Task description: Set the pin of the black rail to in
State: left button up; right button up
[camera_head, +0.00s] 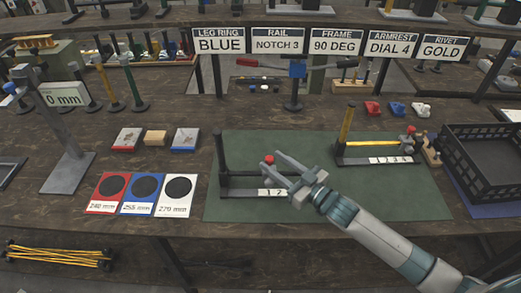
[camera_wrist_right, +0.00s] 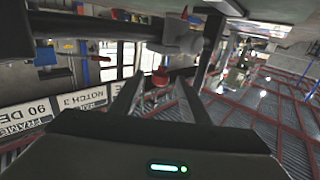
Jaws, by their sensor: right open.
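The black rail (camera_head: 240,193) lies on the green mat, with a black upright post (camera_head: 221,153) at its left end. A pin with a red knob (camera_head: 269,159) stands on the rail above the white number strip (camera_head: 273,193). My right gripper (camera_head: 271,163) is open, its two fingers reaching in from the right at about the knob. In the right wrist view a red knob (camera_wrist_right: 160,77) shows beyond and between the spread fingers (camera_wrist_right: 165,92). I cannot tell whether the fingers touch it or how deep the pin sits. My left gripper is not in view.
A second rail with a yellow post (camera_head: 346,124) and red knob stands at the mat's right. A black crate (camera_head: 487,150) is farther right. Red, blue and white pads (camera_head: 143,209) lie left of the mat (camera_head: 420,200). Signs (camera_head: 276,42) hang behind.

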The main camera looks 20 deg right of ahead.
aim_at(266, 157)
jog(key=p+x, duration=0.1)
jog(key=x, duration=0.5)
jog(key=shift+w+a, duration=0.15)
jog(key=shift+w, duration=0.1)
